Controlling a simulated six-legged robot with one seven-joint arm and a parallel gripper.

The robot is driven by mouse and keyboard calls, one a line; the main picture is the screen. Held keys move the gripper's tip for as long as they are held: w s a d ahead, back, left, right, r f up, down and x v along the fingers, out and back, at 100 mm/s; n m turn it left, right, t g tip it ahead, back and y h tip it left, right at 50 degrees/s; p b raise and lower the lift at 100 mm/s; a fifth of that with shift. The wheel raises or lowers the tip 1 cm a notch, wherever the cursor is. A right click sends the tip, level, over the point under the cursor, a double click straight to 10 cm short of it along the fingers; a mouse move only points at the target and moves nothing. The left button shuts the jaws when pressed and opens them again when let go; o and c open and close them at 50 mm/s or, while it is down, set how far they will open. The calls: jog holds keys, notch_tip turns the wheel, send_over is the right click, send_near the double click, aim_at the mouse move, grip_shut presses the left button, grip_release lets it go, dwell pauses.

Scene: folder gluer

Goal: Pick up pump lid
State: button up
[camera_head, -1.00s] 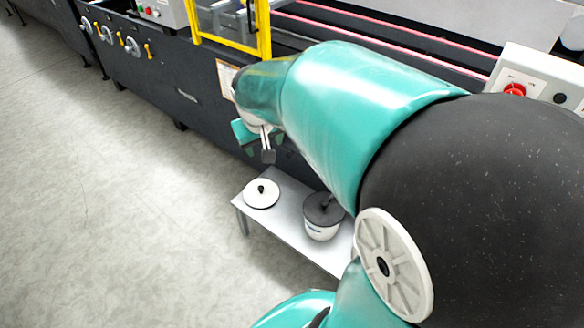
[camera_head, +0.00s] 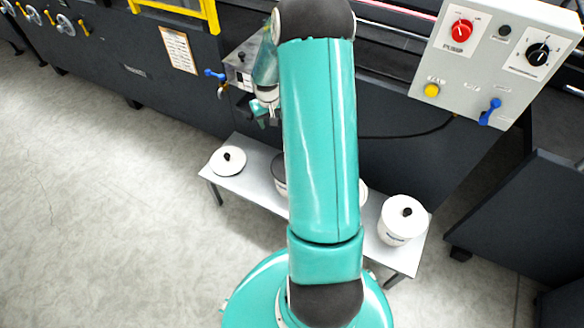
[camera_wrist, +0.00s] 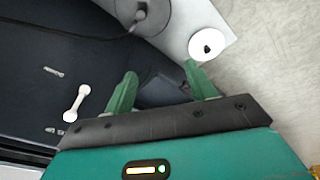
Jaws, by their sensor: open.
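A dark round lid with an upright fitting, which looks like the pump lid, sits on a white pot on the bench. In the head view my arm hides most of this dark lid (camera_head: 280,163). In the wrist view the dark lid (camera_wrist: 155,17) is at the top edge, partly cut off, with a dark hose running to its fitting. A flat white lid with a black knob (camera_head: 228,161) lies at the bench's left end; it also shows in the wrist view (camera_wrist: 207,48). My gripper (camera_wrist: 160,70) is open and empty, apart from both lids. In the head view my gripper (camera_head: 268,112) is beyond the bench.
The low grey bench (camera_head: 238,187) stands along the dark machine. A white pot with a knobbed white lid (camera_head: 402,220) is at its right end. Another white container (camera_head: 363,192) is mostly behind my arm. A control panel (camera_head: 490,60) is upper right. The floor at left is clear.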

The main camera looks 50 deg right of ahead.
jog(key=m+y, duration=0.1)
jog(key=m, duration=0.1)
send_over(277, 168)
jog(key=s+d, duration=0.4)
jog(key=s, duration=0.3)
notch_tip(277, 168, down, 17)
jog(key=f, duration=0.2)
jog(key=w+f, duration=0.1)
jog(key=f, duration=0.2)
jog(key=d+f, duration=0.1)
jog(key=f, duration=0.2)
jog(key=shift+w+f, duration=0.15)
jog(key=shift+w, duration=0.15)
jog(key=shift+w+f, duration=0.2)
jog(key=shift+f, duration=0.65)
jog(key=shift+w+f, duration=0.25)
jog(key=shift+f, duration=0.65)
jog(key=shift+w+f, duration=0.2)
jog(key=shift+f, duration=0.65)
jog(key=shift+r, duration=0.1)
grip_shut()
